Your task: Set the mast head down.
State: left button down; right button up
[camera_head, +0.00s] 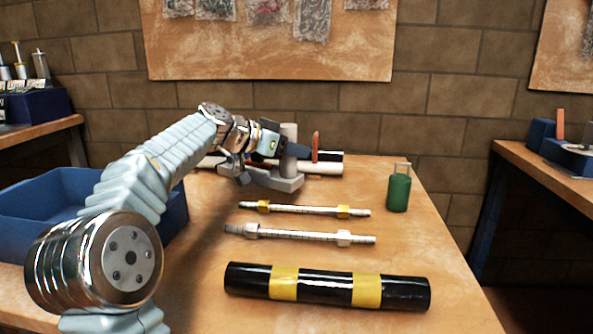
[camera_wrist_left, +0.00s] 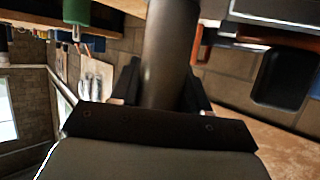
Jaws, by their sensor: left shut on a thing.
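My left gripper (camera_head: 289,150) reaches over the far middle of the table. Its dark fingers are shut around a grey upright post (camera_head: 289,132), which I take to be part of the mast head. In the left wrist view the post (camera_wrist_left: 170,50) stands out between the two fingers (camera_wrist_left: 165,90). Below the gripper, a grey block-like base (camera_head: 288,184) shows close to the table top. I cannot tell whether this base touches the table or is joined to the post, as the gripper partly covers the area. My right gripper is not in view.
A white tube (camera_head: 325,167) and an orange upright piece (camera_head: 316,145) are close behind. In front lie two thin rods (camera_head: 305,210) (camera_head: 300,234) and a black-yellow tube (camera_head: 325,287). The table's front right is clear.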

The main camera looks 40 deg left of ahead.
aim_at(297, 174)
pick_arm(q)
jog(key=shift+w+d+f, duration=0.15)
jog(key=shift+f, duration=0.05)
jog(key=shift+w+d+f+b, duration=0.15)
jog(key=shift+d+f+b, duration=0.05)
jog(key=shift+f, duration=0.8)
jog(key=shift+w+d+f+b, duration=0.15)
jog(key=shift+f+b, duration=0.05)
jog(key=shift+f, duration=0.8)
jog(key=shift+f, duration=0.15)
jog(key=c, duration=0.5)
grip_release()
jog(key=shift+c, duration=0.2)
